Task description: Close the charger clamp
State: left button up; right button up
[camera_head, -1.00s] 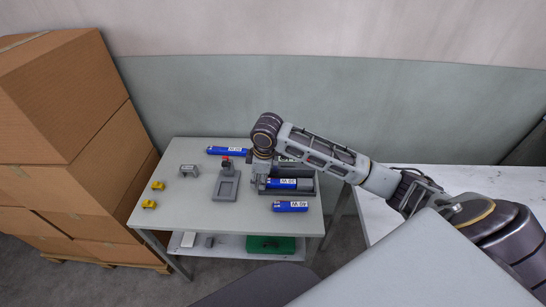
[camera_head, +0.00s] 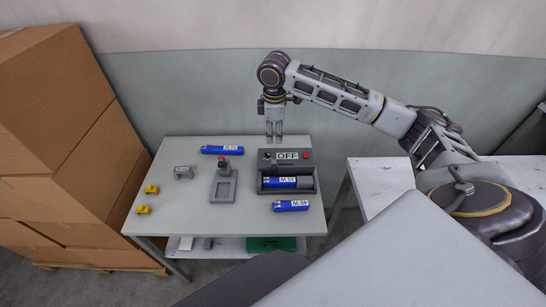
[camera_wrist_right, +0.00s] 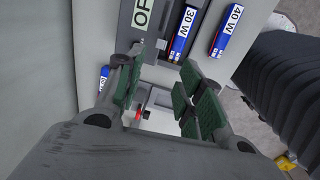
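The dark grey charger (camera_head: 312,172) stands on the table with an "OFF" panel (camera_head: 287,156), a red button and a blue 30 W pack (camera_head: 285,182) lying in its bay. The charger also shows in the right wrist view (camera_wrist_right: 171,30). A grey fixture (camera_head: 222,187) with a red-topped part (camera_head: 222,163) stands to its left; I cannot tell whether this part is the clamp or what state it is in. My right gripper (camera_head: 274,140) is open and empty, above the charger's back left. In the right wrist view, the red tip (camera_wrist_right: 139,114) shows between the fingers. My left gripper is not in view.
A blue 40 W pack (camera_head: 291,205) lies in front of the charger, another blue pack (camera_head: 222,150) at the table's back. Cardboard boxes (camera_head: 60,130) stand left of the table.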

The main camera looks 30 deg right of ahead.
aim_at(274, 161)
jog(key=shift+f, duration=0.15)
jog(key=shift+w+d+f, duration=0.1)
jog(key=shift+w+f, duration=0.05)
jog(key=shift+f, duration=2.1)
jog(key=shift+w+d+f, duration=0.1)
jog(key=shift+w+f, duration=0.1)
jog(key=shift+f, duration=2.05)
jog(key=shift+w+d+f, duration=0.1)
jog(key=shift+w+f, duration=0.05)
jog(key=shift+f, duration=2.1)
jog(key=shift+c, duration=0.5)
grip_shut()
